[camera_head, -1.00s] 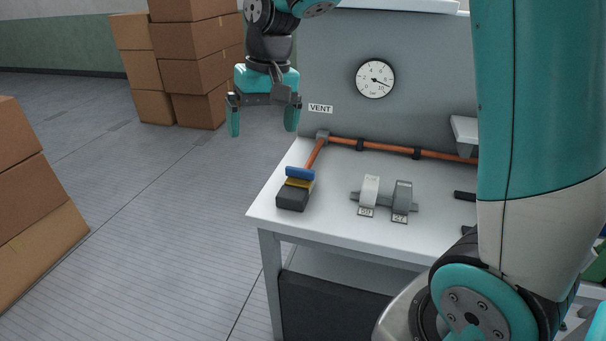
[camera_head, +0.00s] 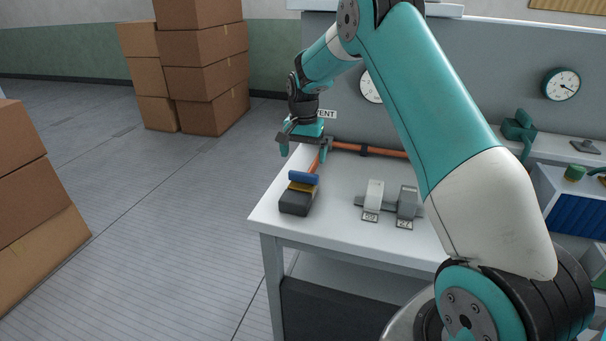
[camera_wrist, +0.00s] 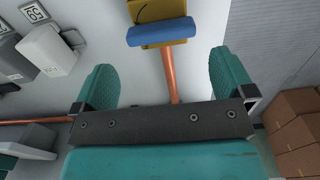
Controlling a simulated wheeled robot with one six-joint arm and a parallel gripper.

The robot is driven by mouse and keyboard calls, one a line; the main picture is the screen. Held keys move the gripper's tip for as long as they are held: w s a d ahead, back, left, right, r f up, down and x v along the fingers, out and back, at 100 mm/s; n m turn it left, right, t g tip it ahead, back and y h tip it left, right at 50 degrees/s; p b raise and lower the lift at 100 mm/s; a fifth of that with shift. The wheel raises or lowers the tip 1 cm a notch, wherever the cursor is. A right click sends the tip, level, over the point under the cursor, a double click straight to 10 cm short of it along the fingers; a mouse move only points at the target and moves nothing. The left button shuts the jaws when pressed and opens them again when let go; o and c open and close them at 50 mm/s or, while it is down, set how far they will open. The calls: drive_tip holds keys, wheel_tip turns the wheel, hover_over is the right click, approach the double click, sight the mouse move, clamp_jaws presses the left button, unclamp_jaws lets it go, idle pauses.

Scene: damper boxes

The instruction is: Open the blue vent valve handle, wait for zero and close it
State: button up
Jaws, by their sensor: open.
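The blue vent valve handle (camera_head: 304,177) sits on a yellow valve body (camera_head: 302,187) with a dark block (camera_head: 295,202), at the left end of the white table. The handle lies crosswise to the copper pipe in the wrist view (camera_wrist: 160,33). My gripper (camera_head: 304,152) is open and empty, pointing down above the pipe behind the handle. In the wrist view the handle lies beyond the open fingers (camera_wrist: 165,72), apart from them. The gauge (camera_head: 370,88) on the grey panel is mostly hidden by my arm, so its needle cannot be read. The VENT label (camera_head: 327,114) is partly covered.
Two tagged grey levers, a lighter one (camera_head: 374,194) and a darker one (camera_head: 407,201), stand right of the valve. The copper pipe (camera_head: 371,151) runs along the panel. Another gauge (camera_head: 561,84) is at far right. Cardboard boxes (camera_head: 202,87) stand back left; the floor between is clear.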

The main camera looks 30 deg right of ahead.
sight(304, 173)
wheel_tip(304, 173, down, 7)
drive_tip(key=shift+f, duration=0.1)
idle(0.3)
drive_tip(key=c, duration=0.6)
